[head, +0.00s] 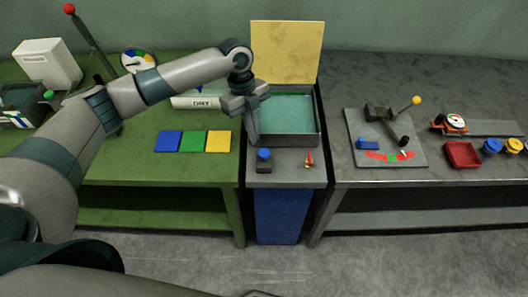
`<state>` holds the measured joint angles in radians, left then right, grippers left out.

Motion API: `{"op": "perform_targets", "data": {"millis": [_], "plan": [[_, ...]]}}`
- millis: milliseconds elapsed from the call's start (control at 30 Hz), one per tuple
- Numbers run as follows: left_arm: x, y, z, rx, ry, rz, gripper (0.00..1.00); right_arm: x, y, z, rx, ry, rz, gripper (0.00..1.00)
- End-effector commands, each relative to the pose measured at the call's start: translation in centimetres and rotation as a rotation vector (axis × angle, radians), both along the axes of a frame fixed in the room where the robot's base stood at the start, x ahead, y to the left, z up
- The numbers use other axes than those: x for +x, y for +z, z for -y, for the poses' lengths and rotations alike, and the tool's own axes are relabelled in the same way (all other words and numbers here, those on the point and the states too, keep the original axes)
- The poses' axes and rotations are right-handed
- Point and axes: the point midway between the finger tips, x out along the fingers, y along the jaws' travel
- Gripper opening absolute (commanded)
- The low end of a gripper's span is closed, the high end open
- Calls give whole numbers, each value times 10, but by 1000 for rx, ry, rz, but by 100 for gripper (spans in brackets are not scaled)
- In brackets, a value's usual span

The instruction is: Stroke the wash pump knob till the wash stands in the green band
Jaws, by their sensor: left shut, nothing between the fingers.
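A blue-topped knob (264,154) on a dark block sits on the front ledge of the wash unit, between the two benches. Behind it is a basin (318,127) of teal wash (290,110). A small red, yellow and green marker (309,160) stands right of the knob; its reading is too small to tell. My left gripper (253,140) is shut and empty, pointing down at the basin's left front corner. Its tips appear just above and left of the knob, apart from it. My right gripper is out of view.
A yellow panel (287,50) rises behind the basin. Blue, green and yellow tiles (193,141) lie on the green bench at left. The grey bench at right holds a lever plate (413,125) with a red-green arc, a red tray (462,155) and coloured knobs (492,147).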

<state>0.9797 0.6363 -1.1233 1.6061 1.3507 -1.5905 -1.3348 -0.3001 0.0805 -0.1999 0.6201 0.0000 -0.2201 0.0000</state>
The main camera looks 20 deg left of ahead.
Motion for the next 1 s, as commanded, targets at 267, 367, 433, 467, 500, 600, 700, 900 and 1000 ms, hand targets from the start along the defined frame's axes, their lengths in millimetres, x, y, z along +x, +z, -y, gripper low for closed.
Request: {"op": "perform_targets", "data": {"millis": [267,367,433,467,500,600,700,900,1000], "plan": [[9,47,-11,0,1,6,0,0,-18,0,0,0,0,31],[11,67,-15,0,0,5,0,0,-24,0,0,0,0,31],[14,81,-18,-1,0,5,0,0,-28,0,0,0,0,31],[14,87,-19,1,0,4,0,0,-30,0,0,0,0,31],[15,94,-21,1,0,4,0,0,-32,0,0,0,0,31],[18,112,-24,0,2,3,0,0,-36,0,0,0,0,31],[20,127,-27,0,1,1,0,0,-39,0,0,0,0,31],[22,144,-31,1,0,1,0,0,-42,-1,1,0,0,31],[22,147,-32,1,0,-1,0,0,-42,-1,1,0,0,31]]}}
